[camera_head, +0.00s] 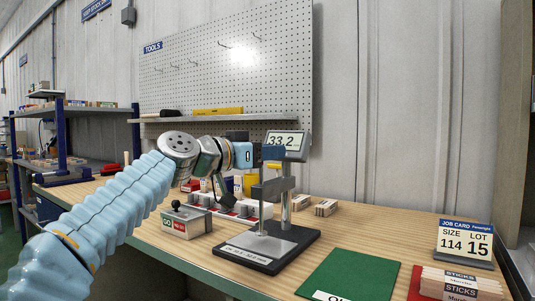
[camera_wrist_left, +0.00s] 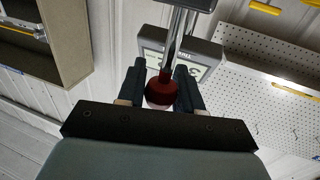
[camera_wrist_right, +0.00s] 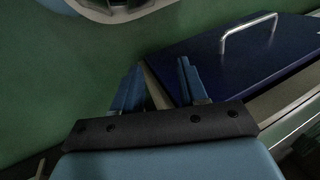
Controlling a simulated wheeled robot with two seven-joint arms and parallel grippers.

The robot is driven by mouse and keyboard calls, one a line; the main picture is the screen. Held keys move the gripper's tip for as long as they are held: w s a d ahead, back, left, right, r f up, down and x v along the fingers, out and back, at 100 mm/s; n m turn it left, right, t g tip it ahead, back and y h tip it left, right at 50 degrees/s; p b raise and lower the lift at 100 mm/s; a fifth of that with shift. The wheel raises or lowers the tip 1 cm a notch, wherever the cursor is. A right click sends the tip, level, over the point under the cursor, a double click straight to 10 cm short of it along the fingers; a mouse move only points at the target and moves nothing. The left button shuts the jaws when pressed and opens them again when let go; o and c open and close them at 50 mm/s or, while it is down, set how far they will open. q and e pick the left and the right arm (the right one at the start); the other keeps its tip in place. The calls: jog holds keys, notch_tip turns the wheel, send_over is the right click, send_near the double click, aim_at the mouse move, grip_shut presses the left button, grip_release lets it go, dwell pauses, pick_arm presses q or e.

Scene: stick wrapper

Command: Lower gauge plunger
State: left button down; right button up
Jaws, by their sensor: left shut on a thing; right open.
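The gauge stands on a black base (camera_head: 250,262) with a silver post (camera_head: 286,208). Its grey display (camera_head: 285,142) reads 33.2. Its plunger (camera_head: 262,215) is a thin vertical rod that comes down close to the light plate on the base; I cannot tell whether it touches. My left gripper (camera_head: 268,154) is at the top of the plunger, in front of the display. In the left wrist view its fingers are shut on the red plunger knob (camera_wrist_left: 160,90). My right gripper (camera_wrist_right: 160,88) is open and empty, away from the gauge, and outside the head view.
A control box (camera_head: 188,222) stands left of the gauge. A dark blue panel with a metal handle (camera_wrist_right: 248,30) is near my right gripper.

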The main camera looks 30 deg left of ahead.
pick_arm(q)
jog(key=shift+r, duration=0.1)
jog(key=c, duration=0.8)
grip_release()
jog(key=shift+s, duration=0.1)
jog(key=shift+s+a, duration=0.2)
jog(key=shift+s, duration=0.15)
jog(key=b+v, duration=0.3)
jog(key=v, duration=1)
